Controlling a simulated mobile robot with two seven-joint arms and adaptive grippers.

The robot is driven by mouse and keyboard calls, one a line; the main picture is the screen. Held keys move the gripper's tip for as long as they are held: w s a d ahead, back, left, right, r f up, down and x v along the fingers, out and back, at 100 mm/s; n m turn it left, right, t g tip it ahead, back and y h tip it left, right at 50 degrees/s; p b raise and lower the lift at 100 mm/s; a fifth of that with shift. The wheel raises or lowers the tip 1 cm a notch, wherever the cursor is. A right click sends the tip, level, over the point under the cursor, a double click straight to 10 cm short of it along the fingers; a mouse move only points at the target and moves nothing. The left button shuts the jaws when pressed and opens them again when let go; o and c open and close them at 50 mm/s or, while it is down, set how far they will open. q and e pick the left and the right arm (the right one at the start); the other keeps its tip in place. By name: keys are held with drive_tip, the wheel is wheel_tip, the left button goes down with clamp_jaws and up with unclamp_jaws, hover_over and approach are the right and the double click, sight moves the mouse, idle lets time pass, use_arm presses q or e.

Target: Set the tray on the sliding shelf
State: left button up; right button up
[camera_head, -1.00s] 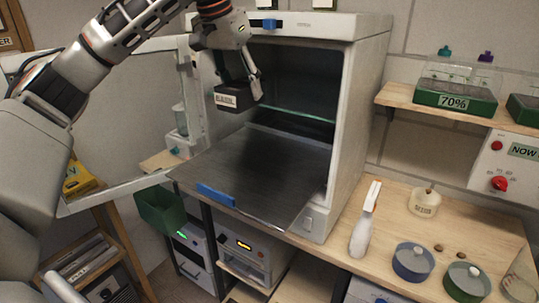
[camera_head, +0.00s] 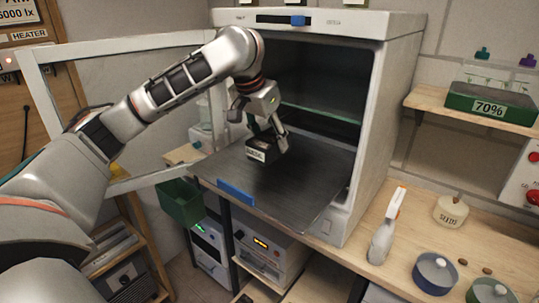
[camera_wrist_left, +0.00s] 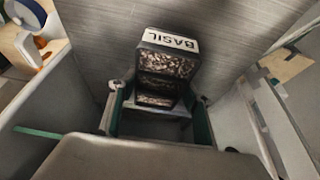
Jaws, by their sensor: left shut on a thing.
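A small black tray (camera_head: 262,147) with a white BASIL label is held by my left gripper (camera_head: 268,141). In the left wrist view the tray (camera_wrist_left: 166,65) shows dark soil-filled cells and sits between the fingers. The sliding shelf (camera_head: 295,190) is a dark metal plate pulled out of the white cabinet, with a blue handle (camera_head: 236,192) on its front edge. The tray is over the rear left part of the shelf, looks about level and is close to its surface. I cannot tell whether they touch. My right gripper is not in view.
The cabinet (camera_head: 395,110) is open, its glass door (camera_head: 48,103) swung left behind my arm. A green bin (camera_head: 181,203) hangs left of the shelf.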

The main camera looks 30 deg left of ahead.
use_arm(q)
drive_tip(key=shift+f, duration=2.5)
drive_tip(key=o, duration=1.3)
drive_tip(key=v, duration=1.2)
drive_tip(key=shift+r, duration=0.1)
